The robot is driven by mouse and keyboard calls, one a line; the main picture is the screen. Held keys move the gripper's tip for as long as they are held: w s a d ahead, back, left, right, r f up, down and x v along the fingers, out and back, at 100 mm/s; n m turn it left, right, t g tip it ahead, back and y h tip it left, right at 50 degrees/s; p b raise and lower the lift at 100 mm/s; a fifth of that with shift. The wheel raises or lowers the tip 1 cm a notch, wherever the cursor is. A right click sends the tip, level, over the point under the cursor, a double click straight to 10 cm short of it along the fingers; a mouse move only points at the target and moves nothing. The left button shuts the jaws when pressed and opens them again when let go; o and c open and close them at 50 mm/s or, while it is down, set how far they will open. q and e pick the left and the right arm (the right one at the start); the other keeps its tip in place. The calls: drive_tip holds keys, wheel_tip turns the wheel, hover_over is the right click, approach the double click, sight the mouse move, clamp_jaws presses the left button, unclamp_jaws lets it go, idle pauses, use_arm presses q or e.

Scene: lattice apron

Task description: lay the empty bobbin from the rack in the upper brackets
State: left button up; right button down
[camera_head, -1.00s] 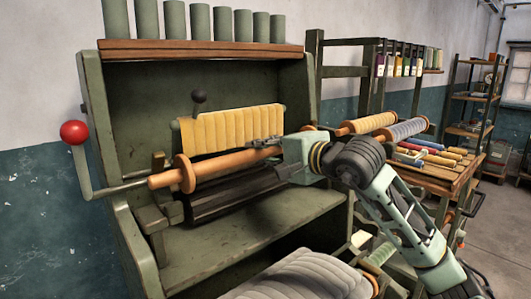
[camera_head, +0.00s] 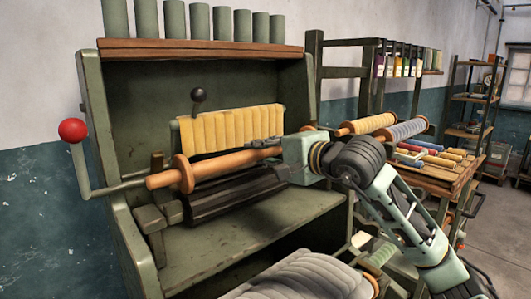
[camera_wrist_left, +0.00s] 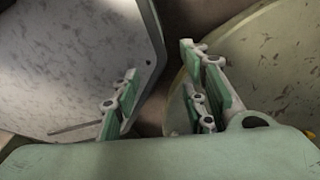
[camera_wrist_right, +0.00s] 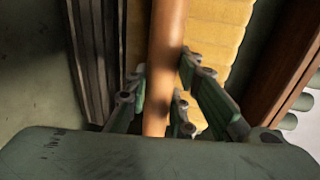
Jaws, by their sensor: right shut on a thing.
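The empty bobbin (camera_head: 225,163), a bare orange-brown wooden rod with a round flange, is held near level across the front of the green machine. My right gripper (camera_head: 268,147) is shut on its rod; the right wrist view shows the bare rod (camera_wrist_right: 165,55) between the fingers. The far bracket is hidden behind my right arm. My left gripper (camera_wrist_left: 165,100) shows only in its wrist view, with fingers apart and nothing between them.
A yellow cloth (camera_head: 232,128) hangs behind the bobbin, and a dark roller (camera_head: 235,195) lies below it. A crank with a red knob (camera_head: 73,130) juts out at left. A grey wound roll (camera_head: 305,278) is in front. A table with wound bobbins (camera_head: 408,129) stands at right.

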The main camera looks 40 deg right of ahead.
drive_tip(key=shift+f+b, duration=1.25)
drive_tip(key=shift+b, duration=0.05)
drive_tip(key=shift+f, duration=0.1)
drive_tip(key=shift+f+b, duration=0.35)
drive_tip(key=shift+b, duration=0.25)
drive_tip(key=shift+f+b, duration=0.15)
drive_tip(key=shift+b, duration=0.2)
idle(0.3)
drive_tip(key=c, duration=1.5)
unclamp_jaws()
drive_tip(key=shift+o, duration=0.3)
